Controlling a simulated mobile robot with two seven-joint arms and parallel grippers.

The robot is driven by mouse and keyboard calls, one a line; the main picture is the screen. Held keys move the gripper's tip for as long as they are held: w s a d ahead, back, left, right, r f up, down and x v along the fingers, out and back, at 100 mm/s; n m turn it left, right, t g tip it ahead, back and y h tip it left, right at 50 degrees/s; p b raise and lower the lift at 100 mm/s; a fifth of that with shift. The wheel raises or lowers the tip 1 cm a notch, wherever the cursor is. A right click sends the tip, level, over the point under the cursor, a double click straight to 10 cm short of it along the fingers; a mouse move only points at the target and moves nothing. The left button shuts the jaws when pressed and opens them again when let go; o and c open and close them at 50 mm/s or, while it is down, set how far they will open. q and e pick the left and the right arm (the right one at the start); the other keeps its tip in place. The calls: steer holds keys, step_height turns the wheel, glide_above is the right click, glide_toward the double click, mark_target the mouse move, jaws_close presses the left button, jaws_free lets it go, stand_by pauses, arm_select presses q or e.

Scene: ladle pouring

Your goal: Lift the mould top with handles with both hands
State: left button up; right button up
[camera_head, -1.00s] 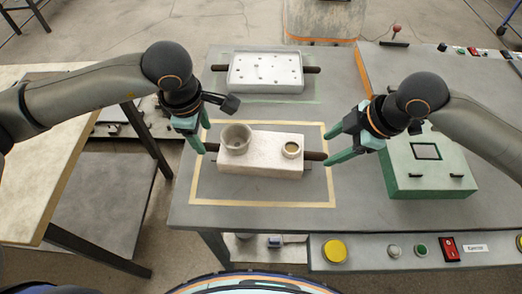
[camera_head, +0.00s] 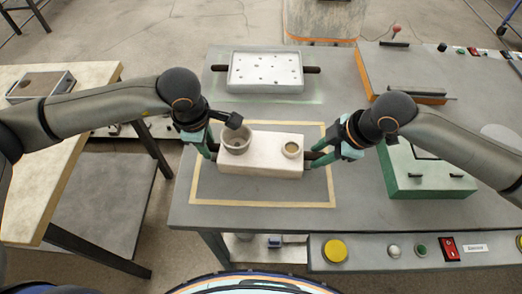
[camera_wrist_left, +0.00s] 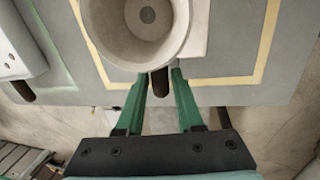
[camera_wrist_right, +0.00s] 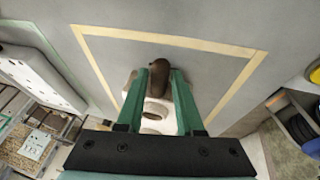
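The mould top (camera_head: 262,166) is a pale block with a round cup and a smaller ringed hole on top. It lies on the table inside an orange outline. A dark handle sticks out at each end. My left gripper (camera_head: 211,151) is at the left end; the left wrist view shows its green fingers on either side of the left handle (camera_wrist_left: 160,82), with small gaps. My right gripper (camera_head: 320,158) is at the right end. In the right wrist view its fingers stand on either side of the right handle (camera_wrist_right: 159,84), looking open; contact is hard to judge.
A second white mould part (camera_head: 265,73) with small holes and dark handles lies behind. A green box (camera_head: 430,180) stands at the right. A control panel with buttons (camera_head: 334,251) runs along the front edge. A side table (camera_head: 50,165) is at the left.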

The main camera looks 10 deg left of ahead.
arm_select(q)
jaws_close()
arm_select(e)
jaws_close()
stand_by(0.4)
arm_select(q)
steer(key=shift+r, duration=0.1)
arm_select(e)
steer(key=shift+r, duration=0.1)
